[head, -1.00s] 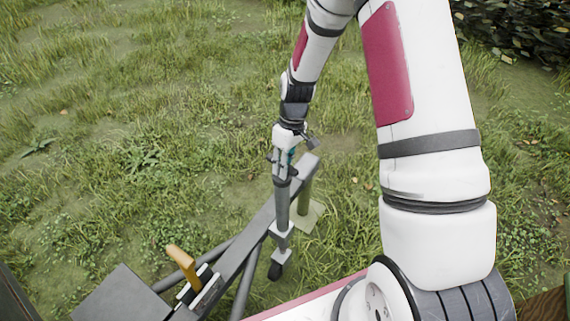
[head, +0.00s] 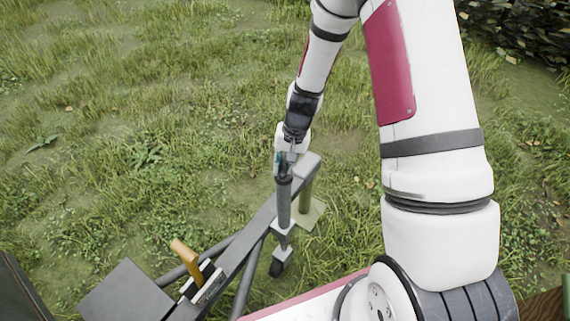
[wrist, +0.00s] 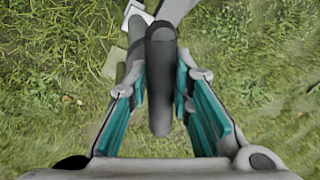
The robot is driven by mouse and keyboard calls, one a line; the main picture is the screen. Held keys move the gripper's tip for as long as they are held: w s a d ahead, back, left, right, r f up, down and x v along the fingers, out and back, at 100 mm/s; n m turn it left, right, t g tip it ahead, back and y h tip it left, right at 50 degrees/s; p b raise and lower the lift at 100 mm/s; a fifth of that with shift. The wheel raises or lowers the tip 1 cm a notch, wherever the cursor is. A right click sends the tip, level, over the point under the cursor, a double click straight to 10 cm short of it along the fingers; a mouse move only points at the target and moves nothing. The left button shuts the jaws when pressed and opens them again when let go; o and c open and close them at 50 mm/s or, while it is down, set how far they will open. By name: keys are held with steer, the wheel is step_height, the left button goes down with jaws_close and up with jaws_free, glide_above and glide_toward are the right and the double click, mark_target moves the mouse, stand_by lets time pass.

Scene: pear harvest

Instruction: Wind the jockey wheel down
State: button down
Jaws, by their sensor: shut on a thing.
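The jockey wheel's grey tube (head: 284,205) stands upright beside the trailer's drawbar (head: 246,238) in the head view. Its small dark wheel (head: 277,268) is low by the grass; whether it touches the ground is unclear. My gripper (head: 284,162) is at the top of the tube, shut on the crank handle. In the wrist view the dark, rounded crank handle (wrist: 161,80) lies between the teal-padded fingers of my gripper (wrist: 158,88). The crank's joint with the tube is mostly hidden by my gripper in the head view.
A green post (head: 306,200) with a flat foot plate stands under the drawbar's front end, close to the right of the tube. An orange lever (head: 184,254) rises from the drawbar at lower left. Open grass lies beyond and to the left.

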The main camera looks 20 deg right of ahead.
steer(key=m, duration=0.4)
steer(key=m+t, duration=0.1)
steer(key=shift+w+a+m+h, duration=0.1)
steer(key=shift+a+m+h, duration=0.2)
steer(key=shift+m, duration=0.1)
stand_by(0.4)
steer(key=c, duration=1.4)
jaws_free()
steer(key=shift+c, duration=0.2)
step_height(320, 180, up, 12)
steer(key=s+d, duration=0.1)
steer(key=shift+s+d+f, duration=0.15)
steer(key=shift+s+d, duration=0.05)
steer(key=shift+s, duration=0.2)
